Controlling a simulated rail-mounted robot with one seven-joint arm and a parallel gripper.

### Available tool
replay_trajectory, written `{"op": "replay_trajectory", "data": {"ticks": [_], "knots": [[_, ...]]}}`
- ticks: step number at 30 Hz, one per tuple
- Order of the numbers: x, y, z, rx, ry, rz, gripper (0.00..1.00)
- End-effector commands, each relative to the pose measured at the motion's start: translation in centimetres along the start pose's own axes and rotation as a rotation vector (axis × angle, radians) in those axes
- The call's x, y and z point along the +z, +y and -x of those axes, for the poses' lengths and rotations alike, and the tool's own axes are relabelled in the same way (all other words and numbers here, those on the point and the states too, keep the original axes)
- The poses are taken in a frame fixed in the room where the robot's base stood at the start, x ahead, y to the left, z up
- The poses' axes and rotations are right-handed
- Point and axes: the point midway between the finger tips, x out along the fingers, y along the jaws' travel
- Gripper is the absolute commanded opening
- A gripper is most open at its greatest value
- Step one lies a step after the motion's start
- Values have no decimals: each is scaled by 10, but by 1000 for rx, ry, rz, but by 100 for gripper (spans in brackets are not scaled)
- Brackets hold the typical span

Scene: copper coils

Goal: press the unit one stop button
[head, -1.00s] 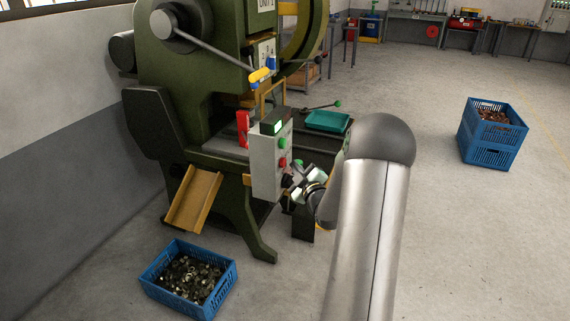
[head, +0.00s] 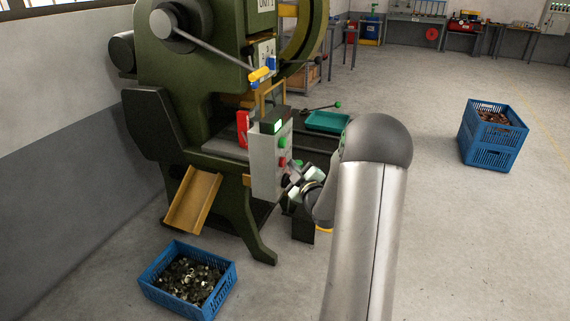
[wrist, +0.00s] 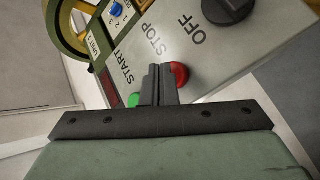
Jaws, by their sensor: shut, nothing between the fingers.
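The grey control box (head: 262,170) stands on the front of the green press marked UNIT 1 (head: 160,95). Its red stop button (head: 282,162) sits below a green start button (head: 283,142). In the wrist view the red button (wrist: 181,73) is beside the STOP label, partly hidden by my fingers; the green button (wrist: 133,100) is at their left. My gripper (wrist: 158,70) is shut and empty, its tips at the left edge of the red button. Whether they touch it I cannot tell. In the head view my gripper (head: 290,180) is close to the box's button face.
A black knob (wrist: 228,8) marked OFF is on the same panel. A yellow-handled lever (head: 261,75) and a teal tray (head: 328,121) are near the box. A blue crate of metal parts (head: 163,288) stands on the floor; another blue crate (head: 490,150) stands at right.

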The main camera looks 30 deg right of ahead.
Motion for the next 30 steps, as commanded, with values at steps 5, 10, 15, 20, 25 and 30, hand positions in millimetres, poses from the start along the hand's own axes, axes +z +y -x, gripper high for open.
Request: {"op": "replay_trajectory", "data": {"ticks": [5, 10, 15, 20, 25, 30], "knots": [[-1, -1, -1, 0, 1, 0, 0], [-2, -2, -3, 0, 1, 0, 0], [-3, -3, -4, 1, 1, 0, 0], [-4, -4, -6, 1, 1, 0, 0], [-5, -5, -7, 0, 1, 0, 0], [-6, -5, -7, 0, 1, 0, 0]]}}
